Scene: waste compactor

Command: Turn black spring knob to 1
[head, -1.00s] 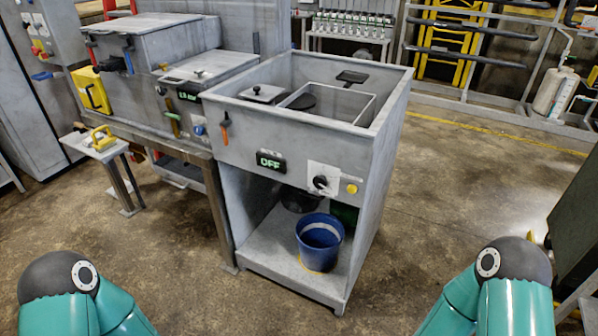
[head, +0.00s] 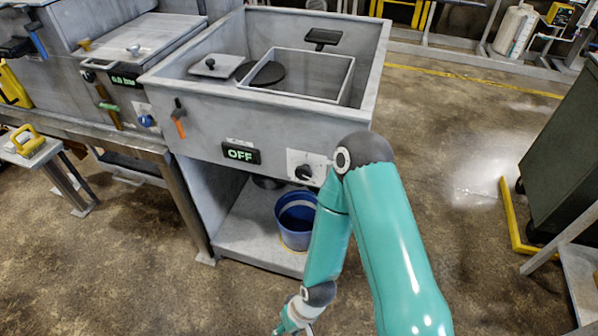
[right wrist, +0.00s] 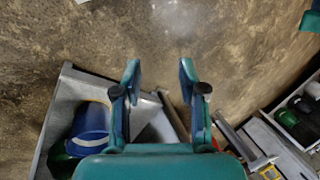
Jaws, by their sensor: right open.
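The black knob (head: 305,172) sits on a white plate (head: 294,158) on the front of the grey compactor cabinet (head: 215,125). My right arm's elbow covers the panel just right of it. A display (head: 241,154) to the left reads OFF in green. My right gripper (right wrist: 160,75) is open and empty in the right wrist view, with floor between and beyond its fingers. In the head view, my right forearm hangs down in front of the cabinet and the gripper is low at the bottom edge, well below the knob and apart from it. My left gripper is not in view.
A blue bucket (head: 296,218) stands on the cabinet's lower shelf (head: 255,240), partly behind my forearm. An orange-handled lever (head: 178,120) is on the front left. A dark green cabinet (head: 565,165) stands at the right. Floor between them is free.

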